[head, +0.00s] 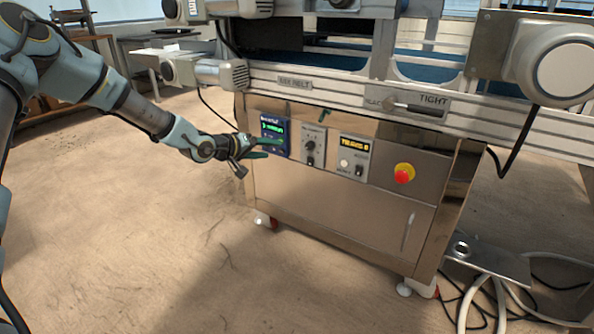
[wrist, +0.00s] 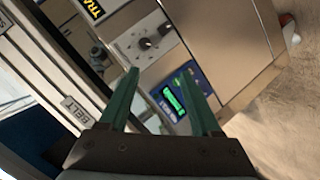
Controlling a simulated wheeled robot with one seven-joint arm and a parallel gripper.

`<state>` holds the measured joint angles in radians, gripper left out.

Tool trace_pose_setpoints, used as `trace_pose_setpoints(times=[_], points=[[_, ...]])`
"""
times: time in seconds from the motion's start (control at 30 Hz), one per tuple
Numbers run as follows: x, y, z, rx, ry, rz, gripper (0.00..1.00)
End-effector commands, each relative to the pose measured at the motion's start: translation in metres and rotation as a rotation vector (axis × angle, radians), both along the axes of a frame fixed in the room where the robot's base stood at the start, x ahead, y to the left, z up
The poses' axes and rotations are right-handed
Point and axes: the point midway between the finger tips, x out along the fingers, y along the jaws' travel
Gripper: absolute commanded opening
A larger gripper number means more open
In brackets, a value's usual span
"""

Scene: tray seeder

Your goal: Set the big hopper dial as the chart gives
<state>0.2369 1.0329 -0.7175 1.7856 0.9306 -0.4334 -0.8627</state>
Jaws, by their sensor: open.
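My gripper (head: 268,146) is in front of the left end of the control panel, by a blue module (head: 274,136) with a lit green display. In the wrist view its two green fingers (wrist: 160,72) stand apart with nothing held between them. The blue module (wrist: 182,92) shows between and beyond them. A grey plate with a dark dial knob (head: 311,146) is just right of the module; the knob also shows in the wrist view (wrist: 146,43). Its lettering is too small to read, so I cannot tell whether it is the big hopper dial. I see no chart.
Right of the knob are a yellow-lettered counter display (head: 354,144) and a red stop button (head: 404,173). The belt frame with a lever by the word TIGHT (head: 415,106) runs above. Cables and a metal plate (head: 490,262) lie at right. The floor at left is clear.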

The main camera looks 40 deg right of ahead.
Motion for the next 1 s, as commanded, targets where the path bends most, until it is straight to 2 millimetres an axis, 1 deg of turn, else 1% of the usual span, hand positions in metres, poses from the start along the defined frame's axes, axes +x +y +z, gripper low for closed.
trace_pose_setpoints(times=[0.03, 0.1, 0.23, 0.37, 0.43, 0.8, 0.9, 1.0], points=[[-0.006, -0.016, -0.018, -0.059, 0.028, -0.013, 0.65], [-0.012, -0.032, -0.019, -0.122, 0.056, -0.027, 0.65], [-0.017, -0.046, -0.017, -0.186, 0.085, -0.040, 0.65], [-0.018, -0.056, -0.017, -0.199, 0.091, -0.044, 0.65], [-0.019, -0.064, -0.019, -0.197, 0.090, -0.044, 0.65], [-0.017, -0.128, -0.035, -0.194, 0.088, -0.042, 0.65], [-0.017, -0.140, -0.037, -0.194, 0.089, -0.042, 0.65], [-0.017, -0.148, -0.038, -0.193, 0.088, -0.043, 0.65]])
